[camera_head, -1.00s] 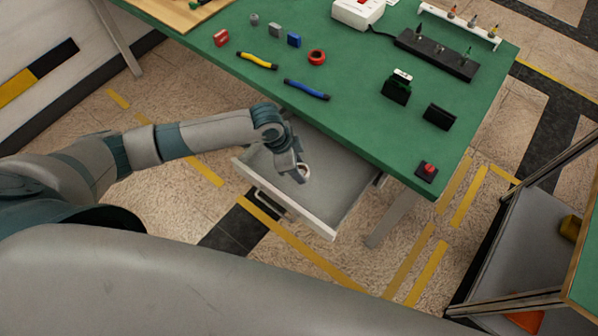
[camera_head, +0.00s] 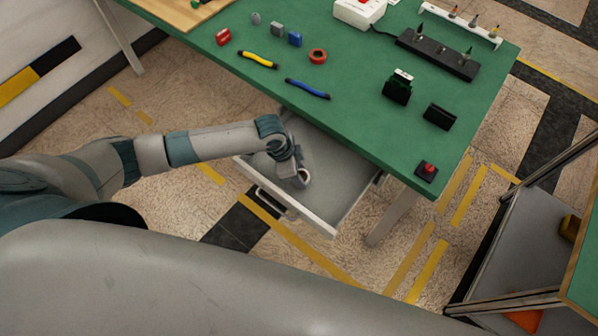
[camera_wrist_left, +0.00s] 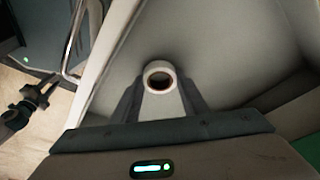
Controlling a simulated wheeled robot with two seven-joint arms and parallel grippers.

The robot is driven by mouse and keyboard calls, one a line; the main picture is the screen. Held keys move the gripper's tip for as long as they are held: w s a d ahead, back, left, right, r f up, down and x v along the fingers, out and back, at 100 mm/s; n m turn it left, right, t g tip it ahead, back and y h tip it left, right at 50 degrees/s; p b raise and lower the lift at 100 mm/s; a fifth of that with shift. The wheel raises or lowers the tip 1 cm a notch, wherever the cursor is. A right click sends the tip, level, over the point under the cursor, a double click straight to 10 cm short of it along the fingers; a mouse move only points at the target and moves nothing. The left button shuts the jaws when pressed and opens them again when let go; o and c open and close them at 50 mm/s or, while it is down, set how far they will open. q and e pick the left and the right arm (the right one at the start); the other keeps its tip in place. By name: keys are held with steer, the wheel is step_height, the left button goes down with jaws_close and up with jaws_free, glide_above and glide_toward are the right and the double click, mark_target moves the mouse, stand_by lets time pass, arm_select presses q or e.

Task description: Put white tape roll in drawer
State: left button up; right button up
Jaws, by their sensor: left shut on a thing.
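The white tape roll (camera_head: 304,177) is in my left gripper (camera_head: 298,170), inside the outline of the open drawer (camera_head: 338,190). In the left wrist view the roll (camera_wrist_left: 159,77) sits between the fingertips of my left gripper (camera_wrist_left: 160,95), its round opening facing the camera. The grey drawer floor (camera_wrist_left: 215,40) lies behind it. I cannot tell whether the roll touches the floor. My right gripper (camera_wrist_left: 38,95) shows at the left edge of the wrist view, its fingers apart and empty, outside the drawer. It is out of the head view.
The green table (camera_head: 365,135) overhangs the drawer's back. On it are a red tape roll (camera_head: 317,56), yellow-handled (camera_head: 258,60) and blue-handled (camera_head: 307,89) tools, black holders (camera_head: 439,116) and a red button (camera_head: 427,169). The drawer's right part is clear.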

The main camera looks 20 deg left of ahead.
arm_select(q)
steer(key=shift+f, duration=0.1)
steer(key=o, duration=1)
steer(key=shift+o, duration=0.2)
steer(key=b+v, duration=0.1)
steer(key=v, duration=1.1)
